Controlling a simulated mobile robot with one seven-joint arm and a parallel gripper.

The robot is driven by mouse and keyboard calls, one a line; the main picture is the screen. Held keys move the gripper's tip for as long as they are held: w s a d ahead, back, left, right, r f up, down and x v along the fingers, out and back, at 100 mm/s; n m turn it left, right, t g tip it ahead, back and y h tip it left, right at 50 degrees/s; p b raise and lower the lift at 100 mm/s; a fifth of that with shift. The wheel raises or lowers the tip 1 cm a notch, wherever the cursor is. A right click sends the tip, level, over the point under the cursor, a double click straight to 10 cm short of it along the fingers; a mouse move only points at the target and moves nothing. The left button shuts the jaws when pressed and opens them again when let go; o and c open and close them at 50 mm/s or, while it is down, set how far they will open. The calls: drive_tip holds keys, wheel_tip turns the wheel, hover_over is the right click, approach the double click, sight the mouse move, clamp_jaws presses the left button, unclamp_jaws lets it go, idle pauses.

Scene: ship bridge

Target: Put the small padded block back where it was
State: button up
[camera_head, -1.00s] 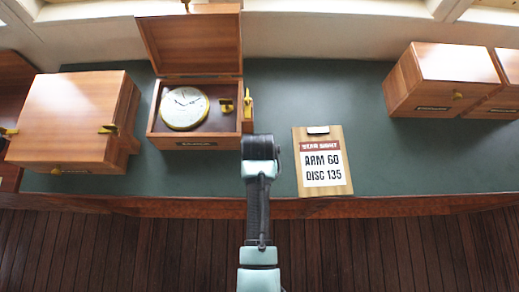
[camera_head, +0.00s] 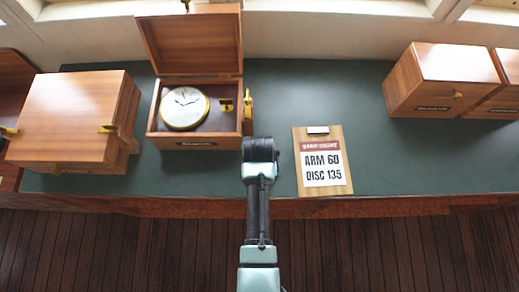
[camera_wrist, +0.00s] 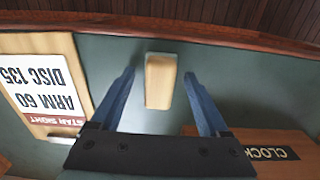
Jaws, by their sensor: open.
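The small padded block (camera_wrist: 160,82) is pale tan and oblong. In the wrist view it shows between the two blue fingers of my gripper (camera_wrist: 159,76), with a gap on each side. My gripper is open and the block is not gripped. The block appears to be over the green desk top near its front edge; its exact height cannot be told. In the head view my arm (camera_head: 260,185) hides the block and the fingers.
An open wooden box (camera_head: 197,143) holds a round clock (camera_head: 184,108); its labelled front (camera_wrist: 270,152) is close to my right finger in the wrist view. A sign board (camera_head: 322,165) lies right of my arm. Closed boxes stand left (camera_head: 70,110) and right (camera_head: 425,85). Green desk (camera_head: 385,155) is clear right of the board.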

wheel_tip(320, 180, up, 12)
drive_tip(key=w+r+t, duration=0.9)
drive_tip(key=w+r, duration=0.7)
drive_tip(key=r, duration=0.2)
drive_tip(key=w+r+t, duration=0.3)
drive_tip(key=r+t, duration=0.3)
drive_tip(key=r, duration=1.1)
drive_tip(key=s+r+t, duration=0.4)
drive_tip(key=r, duration=0.6)
drive_tip(key=s+r+t, duration=0.4)
drive_tip(key=s+r, duration=0.1)
drive_tip(key=r, duration=0.5)
drive_tip(key=s+r+t, duration=0.4)
drive_tip(key=s+r, duration=0.1)
drive_tip(key=r, duration=0.6)
drive_tip(key=shift+s+b, duration=0.25)
drive_tip(key=shift+b, duration=0.1)
drive_tip(key=shift+d+f, duration=0.1)
